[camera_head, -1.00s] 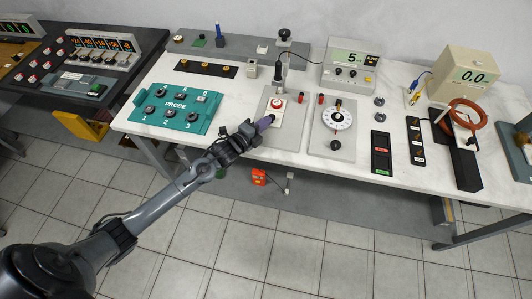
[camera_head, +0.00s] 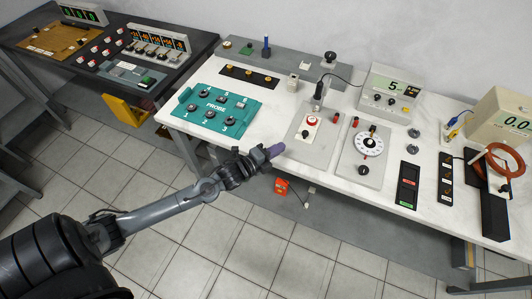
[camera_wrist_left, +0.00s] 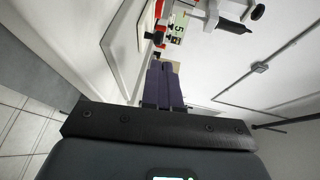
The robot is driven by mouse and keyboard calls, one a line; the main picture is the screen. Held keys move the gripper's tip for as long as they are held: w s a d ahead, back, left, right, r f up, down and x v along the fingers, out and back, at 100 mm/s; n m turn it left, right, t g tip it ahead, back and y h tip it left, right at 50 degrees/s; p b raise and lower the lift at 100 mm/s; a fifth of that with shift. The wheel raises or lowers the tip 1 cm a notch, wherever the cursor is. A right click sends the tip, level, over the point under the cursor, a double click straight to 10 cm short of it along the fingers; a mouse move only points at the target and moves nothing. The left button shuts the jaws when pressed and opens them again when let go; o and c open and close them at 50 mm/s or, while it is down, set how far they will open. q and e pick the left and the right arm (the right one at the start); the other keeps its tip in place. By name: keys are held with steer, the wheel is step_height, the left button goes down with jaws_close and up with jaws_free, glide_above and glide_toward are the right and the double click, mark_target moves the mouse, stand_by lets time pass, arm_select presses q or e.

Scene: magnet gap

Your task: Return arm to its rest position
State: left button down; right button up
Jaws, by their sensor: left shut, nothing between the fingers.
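My left arm reaches in from the lower left of the head view. Its gripper (camera_head: 272,152) is at the front edge of the white bench, near the grey plate with the red knob (camera_head: 312,120), and seems apart from it. The purple fingers are together with nothing between them. The left wrist view shows the two fingers (camera_wrist_left: 163,82) side by side and closed, pointing along the bench. My right gripper does not show in either view.
The white bench (camera_head: 265,130) holds a teal probe board (camera_head: 211,108), a dial plate (camera_head: 368,143), a meter (camera_head: 390,86) and a coil (camera_head: 500,165). A dark bench (camera_head: 150,50) stands at the left. Tiled floor (camera_head: 225,250) in front is mostly clear; a small orange box (camera_head: 281,187) is below the bench.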

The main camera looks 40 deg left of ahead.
arm_select(q)
steer(key=s+d+n+g+y, duration=0.1)
steer(key=s+d+n+g, duration=0.4)
steer(key=s, duration=0.4)
steer(key=s+d+f+n+g, duration=0.1)
steer(key=s+d+n+g, duration=0.2)
steer(key=s+n, duration=0.4)
steer(key=s+d+n+g+y, duration=0.1)
steer(key=s+d+n+g, duration=0.35)
steer(key=s, duration=0.55)
step_height(320, 180, up, 34)
steer(key=p, duration=3.4)
steer(key=shift+a+f+n, duration=0.25)
steer(key=shift+a+n, duration=0.1)
